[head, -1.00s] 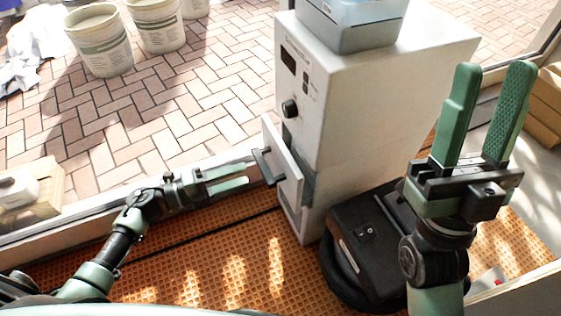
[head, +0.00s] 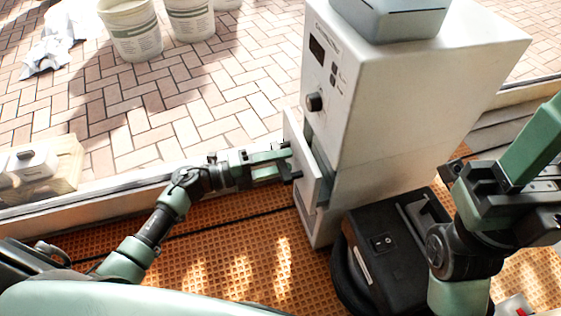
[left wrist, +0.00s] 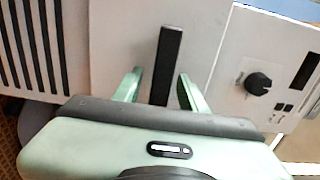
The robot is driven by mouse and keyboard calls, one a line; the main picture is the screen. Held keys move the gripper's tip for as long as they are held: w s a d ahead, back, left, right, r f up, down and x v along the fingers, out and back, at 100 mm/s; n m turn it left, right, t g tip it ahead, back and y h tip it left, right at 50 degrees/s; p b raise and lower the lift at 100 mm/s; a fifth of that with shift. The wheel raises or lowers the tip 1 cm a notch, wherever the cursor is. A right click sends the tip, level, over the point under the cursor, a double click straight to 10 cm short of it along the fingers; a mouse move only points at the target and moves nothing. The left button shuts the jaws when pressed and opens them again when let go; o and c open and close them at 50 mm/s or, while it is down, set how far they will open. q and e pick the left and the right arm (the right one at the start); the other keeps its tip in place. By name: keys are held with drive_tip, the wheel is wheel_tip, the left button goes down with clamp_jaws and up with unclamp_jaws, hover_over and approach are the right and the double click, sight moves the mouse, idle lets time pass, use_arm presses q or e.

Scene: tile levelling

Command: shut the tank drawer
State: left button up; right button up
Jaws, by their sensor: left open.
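The tank drawer (head: 302,158) stands a little out from the front of the white machine (head: 400,100). Its dark bar handle (left wrist: 166,65) shows upright in the left wrist view. My left gripper (head: 280,163) is at the drawer front, its open fingers on either side of the handle in the left wrist view. Whether the fingers touch the handle or the panel, I cannot tell. My right gripper (head: 545,150) is at the right edge, partly cut off, in front of the machine's right side; only one finger shows clearly.
A black case (head: 385,250) with a hose stands on the orange grid mat (head: 230,265) right of the drawer. A blue-grey box (head: 395,18) sits on the machine. White buckets (head: 131,30) stand on the brick paving behind. The mat before the drawer is clear.

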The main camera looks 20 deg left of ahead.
use_arm(q)
clamp_jaws()
idle(1.4)
